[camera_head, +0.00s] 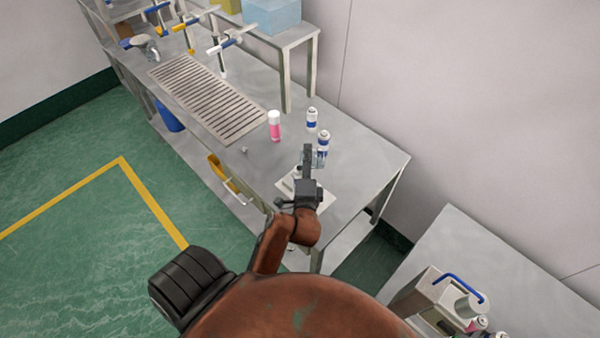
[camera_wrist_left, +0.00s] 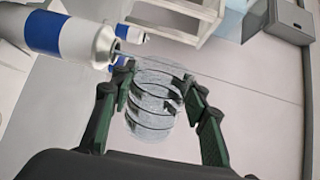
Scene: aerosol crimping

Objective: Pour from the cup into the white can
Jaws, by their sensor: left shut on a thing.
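My left gripper (camera_head: 308,155) is over the near end of the steel table. In the left wrist view its two green-and-black fingers are shut on a clear, ringed cup (camera_wrist_left: 155,105), one on each side. The head view mostly hides the cup behind the gripper. A white can with a blue band (camera_head: 323,142) stands just beyond the gripper; it also shows in the left wrist view (camera_wrist_left: 68,38), its metal top close beside the cup. A second such can (camera_head: 312,117) stands farther back. I cannot tell whether anything flows. My right gripper is not in view.
A pink can with a white cap (camera_head: 274,126) stands left of the white cans. A slotted drain grate (camera_head: 205,98) and taps (camera_head: 232,40) lie farther along the table (camera_head: 365,165). The table's right end is bare. A second bench (camera_head: 530,280) holds a machine with a blue handle (camera_head: 460,287).

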